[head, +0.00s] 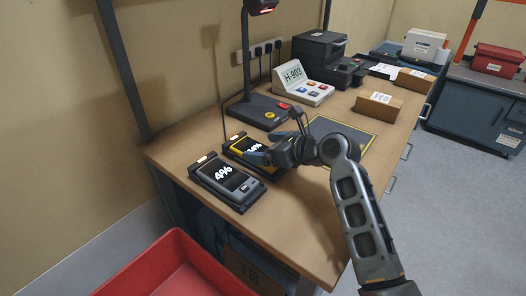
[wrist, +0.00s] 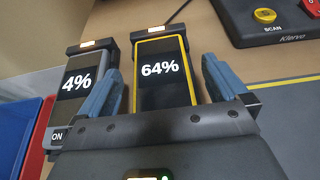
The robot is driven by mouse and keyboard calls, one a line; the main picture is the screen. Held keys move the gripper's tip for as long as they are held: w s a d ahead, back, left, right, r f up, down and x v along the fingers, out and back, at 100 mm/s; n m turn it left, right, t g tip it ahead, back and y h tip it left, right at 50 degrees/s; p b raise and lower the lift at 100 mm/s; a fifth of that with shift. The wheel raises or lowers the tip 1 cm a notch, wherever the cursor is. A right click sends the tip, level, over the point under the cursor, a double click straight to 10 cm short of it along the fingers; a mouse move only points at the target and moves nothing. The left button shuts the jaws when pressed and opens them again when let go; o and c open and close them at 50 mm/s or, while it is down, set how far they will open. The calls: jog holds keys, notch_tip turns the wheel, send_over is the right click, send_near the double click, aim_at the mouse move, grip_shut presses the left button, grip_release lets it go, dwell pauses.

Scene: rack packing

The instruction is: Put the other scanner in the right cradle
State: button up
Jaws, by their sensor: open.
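A grey scanner showing 4% (head: 222,175) lies in the left cradle at the table's near left edge. It is also at the left of the wrist view (wrist: 74,85). A yellow-rimmed scanner showing 64% (wrist: 160,68) sits in the right cradle (wrist: 158,34), whose top light glows. In the head view the yellow scanner (head: 238,147) is partly hidden by my gripper (head: 261,153). My gripper is open, its blue fingers to either side of the yellow scanner in the wrist view.
A black scan stand (head: 262,112) with a post is behind the cradles. A dark mat with a yellow border (head: 352,143) lies to the right. A label device (head: 303,84), a cardboard box (head: 378,106) and a black printer (head: 319,46) are farther back. A red bin (head: 172,268) is below left.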

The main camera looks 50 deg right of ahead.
jog(key=v, duration=1.1)
jog(key=shift+s, duration=0.15)
